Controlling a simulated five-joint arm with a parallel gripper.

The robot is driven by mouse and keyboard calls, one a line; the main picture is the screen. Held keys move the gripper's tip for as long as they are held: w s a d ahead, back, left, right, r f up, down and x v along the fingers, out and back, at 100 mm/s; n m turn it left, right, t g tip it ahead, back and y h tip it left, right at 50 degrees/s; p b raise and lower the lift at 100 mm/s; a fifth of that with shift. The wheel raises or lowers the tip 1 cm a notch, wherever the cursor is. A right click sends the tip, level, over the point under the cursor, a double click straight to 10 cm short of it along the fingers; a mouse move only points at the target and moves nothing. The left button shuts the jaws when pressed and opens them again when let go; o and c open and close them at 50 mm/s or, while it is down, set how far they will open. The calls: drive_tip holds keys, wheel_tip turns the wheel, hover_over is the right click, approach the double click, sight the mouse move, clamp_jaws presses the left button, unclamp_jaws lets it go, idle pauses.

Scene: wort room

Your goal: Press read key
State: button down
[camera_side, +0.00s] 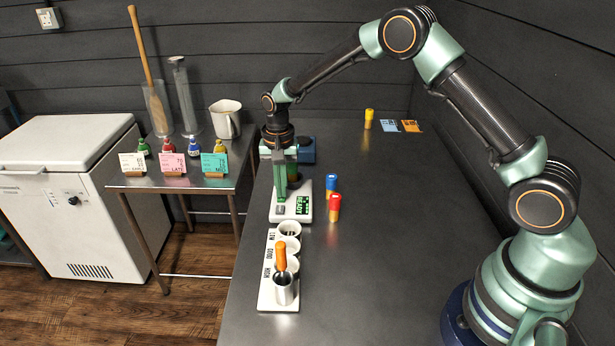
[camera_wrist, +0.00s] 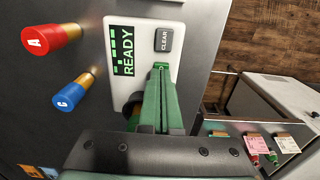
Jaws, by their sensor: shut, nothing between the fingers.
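A white meter (camera_side: 305,212) lies on the steel bench in the side view. Its green display reads READY (camera_wrist: 123,52) in the wrist view. A black round part (camera_wrist: 131,104) of the meter shows partly behind the fingers. Contact cannot be told.
A red capsule (camera_side: 334,207) and a blue capsule (camera_side: 331,185) stand right of the meter. A white rack (camera_side: 267,291) marked LOW, GOOD, HIGH holds cups in front. A yellow capsule (camera_side: 369,118) stands at the back.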

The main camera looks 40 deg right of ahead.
drive_tip(key=shift+s+f, duration=0.1)
drive_tip(key=shift+f, duration=1)
drive_tip(key=shift+r, duration=0.1)
wheel_tip(320, 180, up, 15)
drive_tip(key=shift+w, duration=0.4)
